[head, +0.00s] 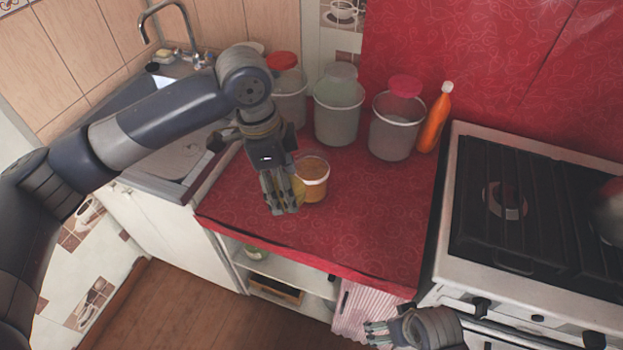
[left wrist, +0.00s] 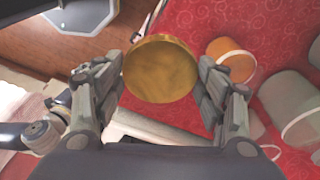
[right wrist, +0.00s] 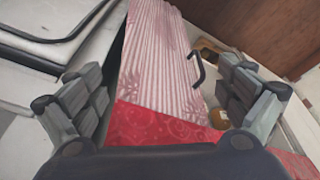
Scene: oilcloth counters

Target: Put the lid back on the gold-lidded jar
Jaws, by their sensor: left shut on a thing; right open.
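My left gripper (head: 283,208) is shut on a round gold lid (left wrist: 160,70), which sits between its fingers in the left wrist view. In the head view the fingers hide most of the lid. An open jar with a pale rim and orange-brown inside (head: 316,186) stands upright on the red counter, just right of the left gripper. The jar also shows in the left wrist view (left wrist: 232,62), right of the lid and apart from it. My right gripper (head: 378,332) is open and empty, low in front of the counter, by a striped cloth (right wrist: 160,60).
Behind stand larger containers: one with a red lid (head: 290,105), one with a pale green lid (head: 338,120), one with a pink lid (head: 393,135). An orange bottle (head: 434,122) is beside them. A stove (head: 470,262) is right, a sink (head: 175,160) left. The front counter is clear.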

